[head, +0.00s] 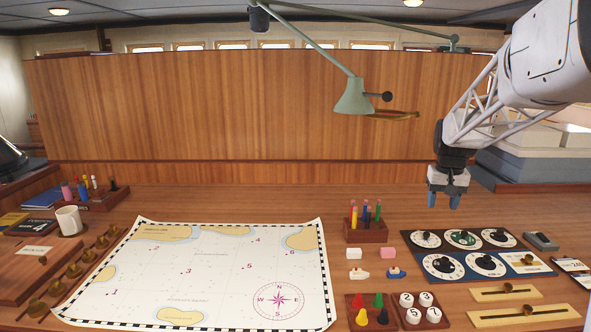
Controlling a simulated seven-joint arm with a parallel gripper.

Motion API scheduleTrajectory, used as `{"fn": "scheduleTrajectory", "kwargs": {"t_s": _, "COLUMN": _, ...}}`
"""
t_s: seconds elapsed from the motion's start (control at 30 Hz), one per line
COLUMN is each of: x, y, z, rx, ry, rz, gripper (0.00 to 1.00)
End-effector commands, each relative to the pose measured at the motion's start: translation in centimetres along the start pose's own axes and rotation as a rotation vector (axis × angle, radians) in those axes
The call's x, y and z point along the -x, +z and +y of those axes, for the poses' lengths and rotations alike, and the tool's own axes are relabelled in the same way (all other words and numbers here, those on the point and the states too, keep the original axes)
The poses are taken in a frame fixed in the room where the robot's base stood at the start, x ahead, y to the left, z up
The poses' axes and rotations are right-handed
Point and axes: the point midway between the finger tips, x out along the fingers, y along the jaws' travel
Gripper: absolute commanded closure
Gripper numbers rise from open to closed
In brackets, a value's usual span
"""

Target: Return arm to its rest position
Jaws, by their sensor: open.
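My gripper (444,201) is at the right in the head view, at the end of my white arm, which comes in from the upper right. Its two blue fingers point down and are apart, with nothing between them. It hangs above the wooden desk (270,201), over the area behind the dial panel (473,239). It appears clear of the panel and of the pen holder (366,236) to its left.
A nautical chart (215,270) covers the desk's middle left. Colored pawns sit in a tray (356,300) beside white numbered discs (420,303). Two toy boats, erasers and brass sliders (507,292) lie nearby. A green lamp (353,97) hangs left of my arm. A mug (68,220) stands far left.

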Motion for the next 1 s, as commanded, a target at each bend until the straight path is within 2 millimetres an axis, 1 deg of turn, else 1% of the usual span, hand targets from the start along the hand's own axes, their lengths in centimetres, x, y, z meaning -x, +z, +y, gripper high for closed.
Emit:
{"fn": "scheduleTrajectory", "kwargs": {"t_s": 0.03, "x": 0.6, "y": 1.3, "z": -0.8, "rx": 0.007, "ry": 0.0, "rz": 0.006, "gripper": 0.49}}
{"fn": "scheduleTrajectory", "kwargs": {"t_s": 0.27, "x": 2.4, "y": 6.9, "z": -3.6, "rx": 0.032, "ry": -0.002, "rz": 0.028, "gripper": 0.49}}
{"fn": "scheduleTrajectory", "kwargs": {"t_s": 0.4, "x": 3.1, "y": 10.4, "z": -5.2, "rx": 0.049, "ry": -0.003, "rz": 0.04, "gripper": 0.49}}
{"fn": "scheduleTrajectory", "kwargs": {"t_s": 0.73, "x": 4.0, "y": 18.9, "z": -8.2, "rx": 0.088, "ry": -0.008, "rz": 0.069, "gripper": 0.49}}
{"fn": "scheduleTrajectory", "kwargs": {"t_s": 1.0, "x": 3.9, "y": 25.9, "z": -10.0, "rx": 0.118, "ry": -0.013, "rz": 0.092, "gripper": 0.49}}
